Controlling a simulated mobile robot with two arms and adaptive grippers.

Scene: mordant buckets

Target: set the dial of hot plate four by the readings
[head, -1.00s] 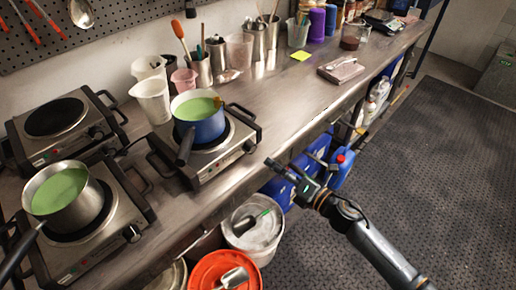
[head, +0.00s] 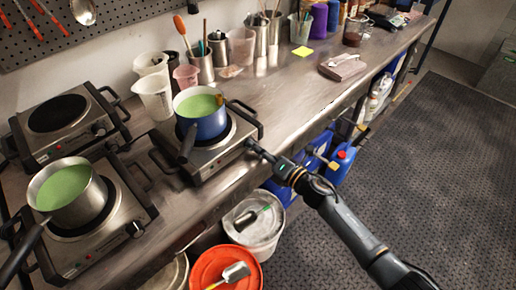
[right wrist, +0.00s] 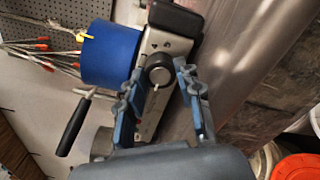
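A steel hot plate (head: 210,168) with a blue pot (head: 207,125) of green liquid stands at the right end of the row; no number on it is legible. In the right wrist view its round dark dial (right wrist: 159,71), with a pale mark, sits between my right gripper's fingertips (right wrist: 158,68). The fingers are open, one on each side of the dial, with narrow gaps; I cannot tell whether they touch it. In the head view my right gripper (head: 257,150) is at this plate's front and covers the dial. My left gripper is out of view.
A steel pot (head: 67,193) of green liquid sits on a front-left hot plate (head: 75,258). Another hot plate (head: 62,112) behind it is bare. Buckets (head: 258,228) and blue jugs (head: 341,163) stand below the counter edge.

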